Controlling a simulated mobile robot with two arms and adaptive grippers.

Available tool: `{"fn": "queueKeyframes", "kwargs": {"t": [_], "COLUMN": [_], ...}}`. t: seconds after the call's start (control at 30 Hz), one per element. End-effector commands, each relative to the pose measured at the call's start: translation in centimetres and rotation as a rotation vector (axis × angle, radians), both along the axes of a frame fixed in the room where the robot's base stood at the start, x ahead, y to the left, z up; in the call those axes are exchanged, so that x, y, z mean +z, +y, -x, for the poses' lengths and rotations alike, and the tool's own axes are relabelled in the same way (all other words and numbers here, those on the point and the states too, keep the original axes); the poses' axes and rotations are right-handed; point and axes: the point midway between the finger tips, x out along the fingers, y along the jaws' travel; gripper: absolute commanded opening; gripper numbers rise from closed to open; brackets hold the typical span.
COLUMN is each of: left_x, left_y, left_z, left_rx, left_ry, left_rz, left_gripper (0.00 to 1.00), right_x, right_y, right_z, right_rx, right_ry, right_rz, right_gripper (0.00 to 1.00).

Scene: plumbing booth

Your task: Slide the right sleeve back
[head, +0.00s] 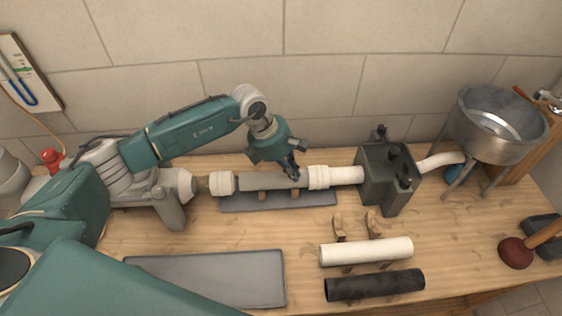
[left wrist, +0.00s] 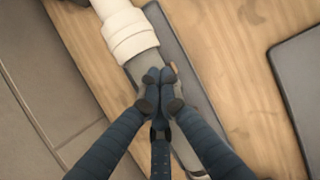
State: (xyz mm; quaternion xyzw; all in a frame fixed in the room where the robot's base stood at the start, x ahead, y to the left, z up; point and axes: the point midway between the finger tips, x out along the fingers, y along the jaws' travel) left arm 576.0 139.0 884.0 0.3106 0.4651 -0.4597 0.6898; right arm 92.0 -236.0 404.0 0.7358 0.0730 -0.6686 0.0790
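The right sleeve (head: 319,176) is a white ribbed collar around the line where the grey pipe (head: 268,182) meets a white pipe (head: 347,175). The sleeve also shows at the top of the left wrist view (left wrist: 130,36). My left gripper (head: 292,174) is over the grey pipe, just left of the right sleeve. In the left wrist view its fingertips (left wrist: 159,78) are together with nothing visible between them, in front of the grey pipe. Whether they touch pipe or sleeve I cannot tell. A similar left sleeve (head: 222,183) sits at the pipe's other end. My right gripper is not in view.
A dark valve box (head: 390,178) stands right of the white pipe, beside a metal basin (head: 490,130). A loose white tube (head: 366,251) and black tube (head: 375,285) lie in front. A grey mat (head: 210,278) lies at front left. A plunger (head: 516,252) is far right.

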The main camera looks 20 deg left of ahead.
Motion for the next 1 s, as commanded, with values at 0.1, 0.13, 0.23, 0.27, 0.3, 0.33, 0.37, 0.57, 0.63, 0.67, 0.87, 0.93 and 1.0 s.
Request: {"fn": "queueKeyframes", "kwargs": {"t": [0.1,0.13,0.23,0.27,0.3,0.33,0.37,0.57,0.63,0.67,0.87,0.93,1.0], "left_x": [0.1,0.1,0.0,0.0,-0.1,-0.1,-0.1,-0.1,-0.3,-0.4,-0.6,-0.5,-0.4], "left_y": [-1.0,-1.2,-1.5,-1.5,-1.5,-1.5,-1.5,-1.6,-2.0,-2.3,-5.1,-5.8,-6.2], "left_z": [-0.5,-0.5,-0.7,-0.7,-0.7,-0.7,-0.7,-0.7,-0.9,-1.1,-2.2,-2.5,-2.7], "left_rx": [0.001,0.001,0.002,0.002,0.002,0.002,0.002,0.002,0.001,0.0,-0.001,0.0,0.001], "left_ry": [0.001,0.001,0.001,0.001,0.001,0.001,0.001,0.001,-0.001,-0.001,-0.001,0.0,0.0], "left_rz": [-0.002,-0.002,-0.002,-0.002,-0.002,-0.002,-0.002,-0.002,0.0,0.0,-0.002,-0.001,-0.002], "left_gripper": [0.0,0.0,0.0,0.0,0.0,0.0,0.0,0.0,0.0,0.0,0.0,0.0,0.0], "right_x": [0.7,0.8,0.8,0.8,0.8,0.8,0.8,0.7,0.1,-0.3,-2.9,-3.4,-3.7], "right_y": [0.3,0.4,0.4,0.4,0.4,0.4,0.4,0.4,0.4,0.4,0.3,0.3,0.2], "right_z": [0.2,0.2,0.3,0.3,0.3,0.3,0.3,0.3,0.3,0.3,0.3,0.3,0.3], "right_rx": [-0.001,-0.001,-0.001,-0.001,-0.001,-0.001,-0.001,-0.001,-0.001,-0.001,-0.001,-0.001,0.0], "right_ry": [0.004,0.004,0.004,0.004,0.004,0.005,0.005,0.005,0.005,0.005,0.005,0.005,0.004], "right_rz": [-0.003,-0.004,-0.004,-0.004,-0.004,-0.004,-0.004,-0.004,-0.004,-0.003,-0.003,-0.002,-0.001], "right_gripper": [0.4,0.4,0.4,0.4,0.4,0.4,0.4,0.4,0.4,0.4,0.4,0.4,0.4]}}
